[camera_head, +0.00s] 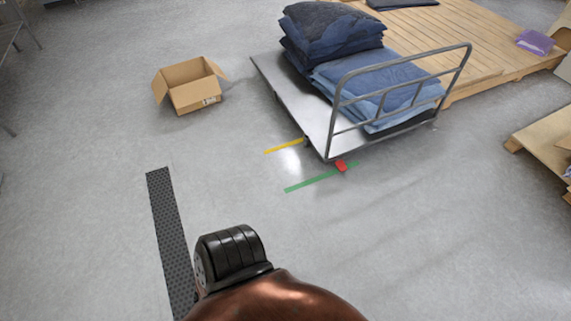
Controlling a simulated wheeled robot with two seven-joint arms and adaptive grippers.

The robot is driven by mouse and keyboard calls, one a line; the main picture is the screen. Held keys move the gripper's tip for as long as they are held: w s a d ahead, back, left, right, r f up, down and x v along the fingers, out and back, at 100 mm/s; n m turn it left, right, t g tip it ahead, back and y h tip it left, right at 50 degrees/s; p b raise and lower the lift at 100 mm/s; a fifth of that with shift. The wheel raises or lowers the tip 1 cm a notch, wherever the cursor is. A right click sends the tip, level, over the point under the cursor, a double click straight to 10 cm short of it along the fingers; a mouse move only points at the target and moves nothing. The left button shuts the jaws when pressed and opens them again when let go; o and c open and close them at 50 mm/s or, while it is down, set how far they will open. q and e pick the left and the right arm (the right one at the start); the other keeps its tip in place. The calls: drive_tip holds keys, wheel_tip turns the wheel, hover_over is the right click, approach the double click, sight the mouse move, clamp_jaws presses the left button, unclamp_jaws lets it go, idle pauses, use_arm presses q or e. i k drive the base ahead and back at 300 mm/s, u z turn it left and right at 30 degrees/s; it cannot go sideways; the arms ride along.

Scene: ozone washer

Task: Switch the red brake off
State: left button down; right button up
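The small red brake (341,166) shows at the near lower corner of the cart, close to the floor. It is too small to tell its setting. The cart (325,128) is a flat grey platform with a grey rail handle (402,86) along its right end. Neither of my grippers is in view. A copper and black part of my own body fills the bottom middle of the view, well apart from the brake.
Stacks of folded jeans (335,35) lie on the cart. An open cardboard box (190,85) stands left of it. Wooden pallets (470,45) lie behind and right. A green floor line (308,183), a yellow line (284,146) and a dark perforated strip (166,215) mark otherwise clear floor.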

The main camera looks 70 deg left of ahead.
sight(340, 165)
drive_tip(key=u, duration=1.7)
drive_tip(key=i, duration=2.6)
drive_tip(key=u, duration=0.1)
